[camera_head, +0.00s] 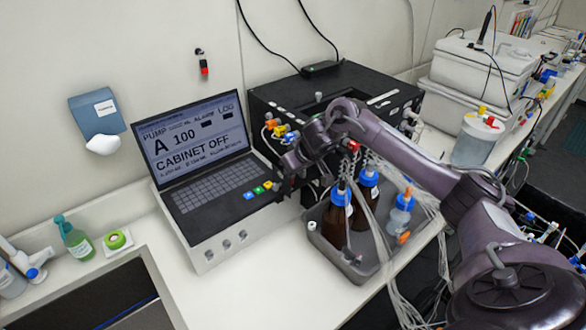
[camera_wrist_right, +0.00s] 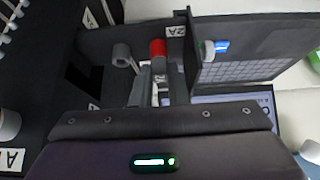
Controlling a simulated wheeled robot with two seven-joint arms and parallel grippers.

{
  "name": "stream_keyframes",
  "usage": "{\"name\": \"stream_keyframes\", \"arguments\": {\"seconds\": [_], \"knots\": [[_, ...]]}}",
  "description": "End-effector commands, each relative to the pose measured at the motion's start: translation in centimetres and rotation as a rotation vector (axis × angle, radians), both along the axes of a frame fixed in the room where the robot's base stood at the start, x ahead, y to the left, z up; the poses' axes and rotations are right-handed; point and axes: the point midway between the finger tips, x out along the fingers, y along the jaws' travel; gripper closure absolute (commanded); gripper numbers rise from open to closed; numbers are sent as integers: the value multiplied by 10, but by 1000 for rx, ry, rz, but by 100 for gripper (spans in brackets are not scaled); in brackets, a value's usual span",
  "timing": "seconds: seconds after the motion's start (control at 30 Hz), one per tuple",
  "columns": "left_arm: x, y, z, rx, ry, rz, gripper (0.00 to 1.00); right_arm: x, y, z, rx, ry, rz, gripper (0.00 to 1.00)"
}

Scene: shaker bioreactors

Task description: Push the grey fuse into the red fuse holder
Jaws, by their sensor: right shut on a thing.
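In the right wrist view, the red fuse holder (camera_wrist_right: 157,48) is a short red cylinder on the dark panel. A grey piece (camera_wrist_right: 159,69), seemingly the grey fuse, lies in line with it and close against it. I cannot tell how far it is inserted. My right gripper (camera_wrist_right: 157,84) is shut on this grey piece, its fingers pointing at the panel. In the head view my right gripper (camera_head: 287,172) is beside the laptop-like console, at the front of the black cabinet; the fuse and holder are hidden there. My left gripper is in neither view.
A grey round holder (camera_wrist_right: 122,52) sits left of the red one. The console (camera_head: 205,150) stands close to the gripper, left of the black cabinet (camera_head: 385,92). A grey tray (camera_head: 345,262) with brown bottles (camera_head: 335,217) and tubing stands below my arm.

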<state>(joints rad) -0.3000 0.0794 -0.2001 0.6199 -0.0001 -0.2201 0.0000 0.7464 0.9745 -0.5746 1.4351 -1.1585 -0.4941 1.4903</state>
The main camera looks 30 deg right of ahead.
Motion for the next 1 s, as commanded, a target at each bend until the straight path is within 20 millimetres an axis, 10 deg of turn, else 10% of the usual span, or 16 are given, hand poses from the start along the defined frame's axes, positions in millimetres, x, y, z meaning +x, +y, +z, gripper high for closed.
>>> {"name": "stream_keyframes", "arguments": {"seconds": [0.2, 0.23, 0.4, 1.0], "knots": [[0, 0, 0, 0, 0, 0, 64, 0, 0, -2, 0, 1, 0, 100], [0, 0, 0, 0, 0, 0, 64, 0, 0, -2, 0, 1, 0, 83], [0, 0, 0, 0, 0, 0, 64, 0, 0, -2, 0, 1, 0, 61], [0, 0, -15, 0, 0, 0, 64, -21, -3, 33, -3, -4, 2, 61]]}}
